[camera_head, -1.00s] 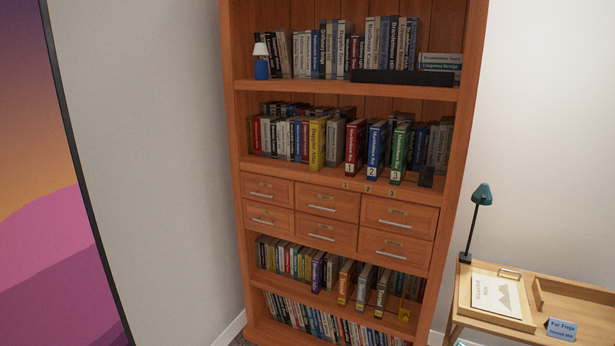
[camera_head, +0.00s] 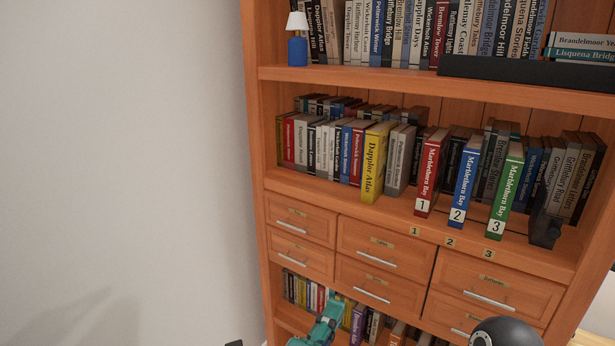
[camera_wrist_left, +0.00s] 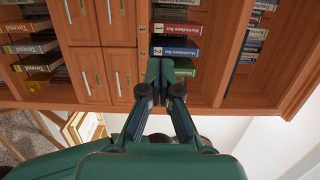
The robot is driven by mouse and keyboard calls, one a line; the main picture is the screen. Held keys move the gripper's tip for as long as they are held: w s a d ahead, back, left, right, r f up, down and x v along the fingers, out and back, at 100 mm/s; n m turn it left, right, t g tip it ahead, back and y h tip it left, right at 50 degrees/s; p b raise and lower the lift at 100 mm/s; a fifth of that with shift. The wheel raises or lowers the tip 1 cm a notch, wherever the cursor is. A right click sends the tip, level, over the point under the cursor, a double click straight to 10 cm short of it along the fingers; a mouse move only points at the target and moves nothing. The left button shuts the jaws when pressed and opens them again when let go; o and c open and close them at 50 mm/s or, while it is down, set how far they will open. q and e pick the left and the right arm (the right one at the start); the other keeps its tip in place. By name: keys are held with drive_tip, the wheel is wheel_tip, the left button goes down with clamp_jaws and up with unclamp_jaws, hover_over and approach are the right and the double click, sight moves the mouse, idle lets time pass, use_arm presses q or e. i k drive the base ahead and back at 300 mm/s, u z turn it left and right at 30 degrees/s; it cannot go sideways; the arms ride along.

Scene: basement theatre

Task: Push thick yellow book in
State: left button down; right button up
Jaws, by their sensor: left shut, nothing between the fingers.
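The thick yellow book (camera_head: 374,165), titled Dapplor Atlas, stands upright on the middle shelf. Its spine sticks out past the books on both sides, toward the shelf's front edge. My left gripper (camera_head: 325,325) is teal and shows at the bottom of the head view, below the yellow book and in front of the lower drawers and shelf, apart from the book. In the left wrist view its dark fingers (camera_wrist_left: 159,92) are together and empty. I cannot make out the thick yellow book in that view. My right gripper is not in view.
Red (camera_head: 429,173), blue (camera_head: 466,180) and green (camera_head: 506,191) numbered volumes also stick out, right of the yellow book. A dark bookend (camera_head: 545,226) stands at the shelf's right. Drawers with handles (camera_head: 376,258) lie below. The pale wall (camera_head: 120,150) is clear at left.

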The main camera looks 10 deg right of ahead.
sight(378, 137)
drive_tip(key=i, duration=0.9)
drive_tip(key=z, duration=0.3)
